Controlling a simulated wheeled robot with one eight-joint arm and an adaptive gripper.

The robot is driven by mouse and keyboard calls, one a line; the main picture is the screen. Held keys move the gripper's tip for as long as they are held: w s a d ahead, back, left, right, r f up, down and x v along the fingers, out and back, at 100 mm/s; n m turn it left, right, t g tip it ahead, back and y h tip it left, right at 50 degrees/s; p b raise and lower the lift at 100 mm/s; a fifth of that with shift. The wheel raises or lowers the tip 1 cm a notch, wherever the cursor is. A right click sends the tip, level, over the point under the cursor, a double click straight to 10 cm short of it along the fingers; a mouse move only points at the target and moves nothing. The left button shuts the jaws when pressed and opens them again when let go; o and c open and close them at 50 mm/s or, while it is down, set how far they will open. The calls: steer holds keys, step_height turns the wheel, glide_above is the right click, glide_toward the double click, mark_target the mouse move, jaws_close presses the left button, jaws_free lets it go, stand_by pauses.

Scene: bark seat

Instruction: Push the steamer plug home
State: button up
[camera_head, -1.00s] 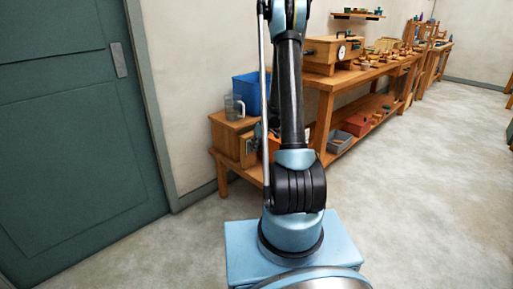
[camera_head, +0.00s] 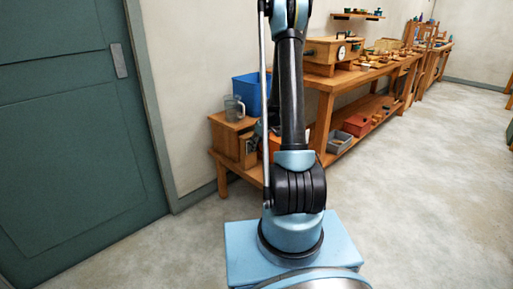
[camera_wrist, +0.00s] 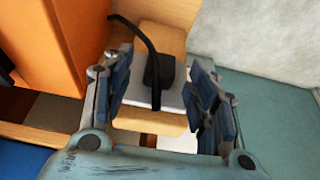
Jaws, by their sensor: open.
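In the wrist view a black plug (camera_wrist: 159,72) with a black cord stands against a pale plate (camera_wrist: 172,100) on a wooden block (camera_wrist: 165,37). My gripper (camera_wrist: 160,60) is open, with one finger to the left of the plug and the other to its right. I see no clear contact between fingers and plug. How deep the plug sits, I cannot tell. In the head view my own arm hides the gripper and the plug. A wooden box with a round dial (camera_head: 329,55) stands on the bench; I cannot tell if it is the steamer.
An orange block-like thing (camera_wrist: 75,35) stands close left of my gripper in the wrist view. In the head view a clear jug (camera_head: 235,108) and a blue bin (camera_head: 248,91) are near the bench (camera_head: 322,110). A teal door (camera_head: 75,130) is left. Floor at right is clear.

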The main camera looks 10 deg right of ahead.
steer(key=s+r+m, duration=0.1)
steer(key=s+r, duration=1.1)
steer(key=r, duration=0.4)
steer(key=s+m+g+h, duration=0.1)
steer(key=s+m, duration=0.5)
steer(key=s, duration=2.6)
steer(key=shift+s+f+g+h, duration=0.3)
steer(key=shift+s+h, duration=0.1)
steer(key=shift+h, duration=0.5)
